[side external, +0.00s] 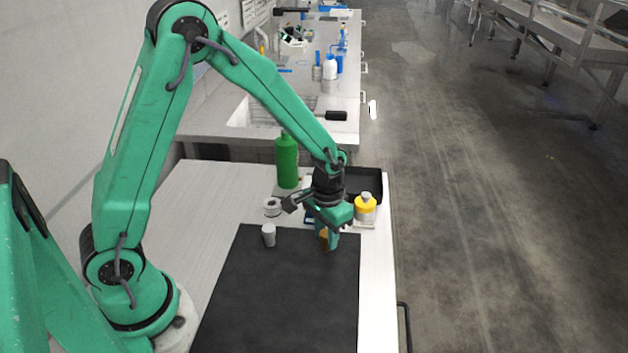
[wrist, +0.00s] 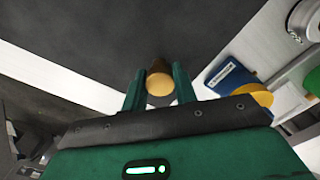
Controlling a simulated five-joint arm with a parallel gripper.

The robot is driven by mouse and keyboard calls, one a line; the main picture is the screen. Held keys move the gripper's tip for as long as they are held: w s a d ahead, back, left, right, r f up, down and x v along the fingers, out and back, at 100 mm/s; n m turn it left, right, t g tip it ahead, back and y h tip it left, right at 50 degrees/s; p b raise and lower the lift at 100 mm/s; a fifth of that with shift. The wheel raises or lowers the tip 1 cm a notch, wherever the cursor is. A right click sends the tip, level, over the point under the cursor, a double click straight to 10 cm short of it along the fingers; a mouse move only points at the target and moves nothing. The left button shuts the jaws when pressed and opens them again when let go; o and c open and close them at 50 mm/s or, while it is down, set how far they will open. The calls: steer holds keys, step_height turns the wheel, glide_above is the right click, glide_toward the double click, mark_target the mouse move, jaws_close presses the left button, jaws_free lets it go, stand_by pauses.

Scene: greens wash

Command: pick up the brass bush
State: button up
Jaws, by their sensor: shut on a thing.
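The brass bush (wrist: 160,84) sits between the two green fingers of my gripper (wrist: 158,92) in the wrist view, its round end facing the camera. In the side external view my gripper (side external: 331,238) points down at the far right part of the black mat (side external: 285,300). The brass bush (side external: 323,236) shows there as a small brown-gold patch beside a green finger, mostly hidden by it. My gripper is shut on the brass bush. I cannot tell whether the bush touches the mat.
A small grey cylinder (side external: 269,235) stands at the mat's far edge. Behind are a green bottle (side external: 287,162), a white ring-shaped roll (side external: 272,207), a yellow-banded container (side external: 365,208) and a black tray (side external: 371,182). The near part of the mat is clear.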

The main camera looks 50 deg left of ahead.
steer(key=shift+r, duration=0.2)
steer(key=shift+r, duration=0.55)
steer(key=r, duration=0.3)
steer(key=shift+s+d, duration=0.2)
steer(key=shift+d, duration=0.15)
steer(key=s+d+r, duration=0.6)
steer(key=d, duration=0.2)
steer(key=shift+s+d+r, duration=0.25)
steer(key=shift+d, duration=0.1)
steer(key=w+a+f+n, duration=0.1)
steer(key=w+a+n, duration=0.1)
steer(key=a, duration=1.2)
steer(key=w+a+f+n, duration=0.1)
steer(key=a+n, duration=0.3)
steer(key=a, duration=1)
steer(key=shift+w+f, duration=0.15)
steer(key=shift+w, duration=0.6)
steer(key=shift+f, duration=0.25)
